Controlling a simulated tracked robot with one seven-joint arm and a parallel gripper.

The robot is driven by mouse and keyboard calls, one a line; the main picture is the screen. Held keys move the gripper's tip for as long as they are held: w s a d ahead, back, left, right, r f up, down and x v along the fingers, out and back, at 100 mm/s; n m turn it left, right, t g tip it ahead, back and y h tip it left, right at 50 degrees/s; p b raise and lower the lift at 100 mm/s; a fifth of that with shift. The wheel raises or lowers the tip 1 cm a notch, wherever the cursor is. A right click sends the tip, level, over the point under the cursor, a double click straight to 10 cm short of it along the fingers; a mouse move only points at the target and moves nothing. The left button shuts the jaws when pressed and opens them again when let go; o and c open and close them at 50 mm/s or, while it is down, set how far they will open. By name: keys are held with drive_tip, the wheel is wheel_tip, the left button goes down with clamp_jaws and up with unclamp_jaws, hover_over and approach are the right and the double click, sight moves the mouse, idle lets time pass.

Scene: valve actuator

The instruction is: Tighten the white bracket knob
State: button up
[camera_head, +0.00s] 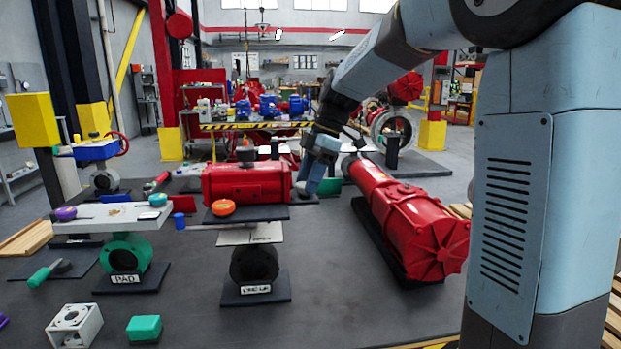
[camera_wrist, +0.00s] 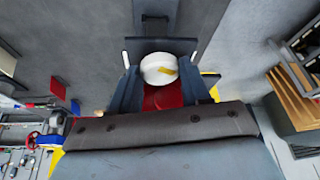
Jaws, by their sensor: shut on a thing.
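A round white knob (camera_wrist: 158,68) with a yellow mark on its face sits between the fingers of my gripper (camera_wrist: 159,60) in the wrist view. My gripper is shut on it, one finger on each side. A red part shows between the fingers just below the knob. In the head view my gripper (camera_head: 304,187) points down at the right end of the red cylinder actuator (camera_head: 245,183). The knob is mostly hidden there, so how it sits on its bracket cannot be told.
A second, larger red actuator (camera_head: 415,215) lies close on the right. An orange knob (camera_head: 223,207) stands in front of the red cylinder. A white plate (camera_head: 112,217) with purple and teal knobs stands at left. Green (camera_head: 124,253) and black (camera_head: 254,263) flanged rings stand in front.

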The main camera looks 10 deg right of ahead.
drive_tip(key=shift+d, duration=0.1)
drive_tip(key=shift+c, duration=0.2)
drive_tip(key=shift+m, duration=0.3)
drive_tip(key=m+t, duration=0.2)
drive_tip(key=m, duration=0.2)
drive_tip(key=shift+s, duration=0.2)
drive_tip(key=shift+s+r+m+t, duration=0.1)
drive_tip(key=shift+m+t, duration=0.6)
drive_tip(key=shift+m, duration=1.3)
drive_tip(key=o, duration=1.1)
drive_tip(key=shift+a, duration=0.2)
drive_tip(key=shift+c, duration=0.2)
drive_tip(key=shift+h, duration=0.3)
